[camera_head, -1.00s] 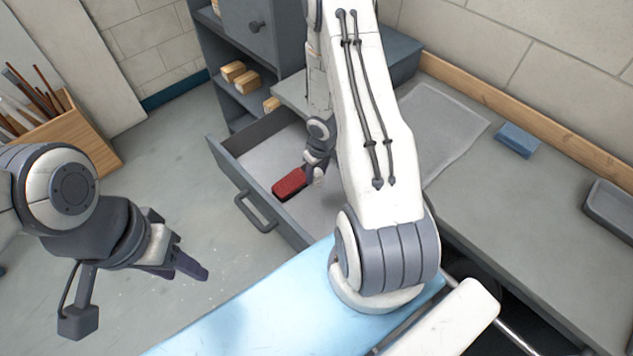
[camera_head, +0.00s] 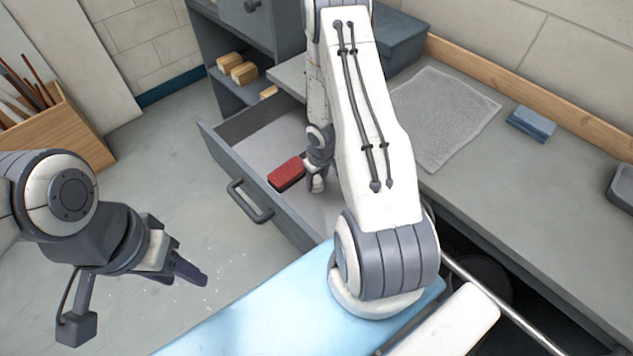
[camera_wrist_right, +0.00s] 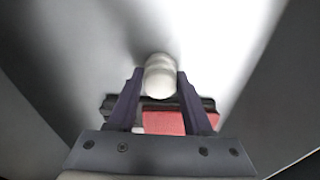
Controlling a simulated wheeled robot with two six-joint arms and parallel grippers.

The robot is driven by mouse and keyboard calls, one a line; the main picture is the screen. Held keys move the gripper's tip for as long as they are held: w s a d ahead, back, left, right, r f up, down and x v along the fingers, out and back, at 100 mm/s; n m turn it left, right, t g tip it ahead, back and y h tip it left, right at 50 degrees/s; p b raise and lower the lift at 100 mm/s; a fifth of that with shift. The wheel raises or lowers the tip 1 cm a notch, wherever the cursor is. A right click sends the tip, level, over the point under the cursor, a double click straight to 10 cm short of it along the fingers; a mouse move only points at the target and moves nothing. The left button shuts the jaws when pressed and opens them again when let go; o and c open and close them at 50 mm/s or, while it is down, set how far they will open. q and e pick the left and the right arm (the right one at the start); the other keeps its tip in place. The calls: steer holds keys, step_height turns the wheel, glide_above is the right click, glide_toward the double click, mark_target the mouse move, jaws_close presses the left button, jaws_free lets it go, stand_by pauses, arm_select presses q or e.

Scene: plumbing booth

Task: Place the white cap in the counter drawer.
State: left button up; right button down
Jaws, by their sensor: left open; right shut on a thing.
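The white cap (camera_wrist_right: 160,78) is held between the fingers of my right gripper (camera_wrist_right: 160,88) in the right wrist view. In the head view my right gripper (camera_head: 317,183) is inside the open counter drawer (camera_head: 240,188), beside a red block-shaped object; the cap there is mostly hidden by the gripper. The drawer's pale floor lies close beyond the cap; I cannot tell whether they touch. My left gripper (camera_head: 188,268) is open and empty, over the floor at the left, away from the drawer.
The red object (camera_head: 287,172) with a dark underside lies in the drawer; it also shows behind my fingers in the wrist view (camera_wrist_right: 178,122). A grey cloth (camera_head: 440,115) and a blue sponge-like block (camera_head: 531,123) lie on the counter. A wooden box (camera_head: 55,130) stands at the left.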

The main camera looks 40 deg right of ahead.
steer(key=shift+f, duration=0.15)
steer(key=shift+c, duration=1.6)
jaws_free()
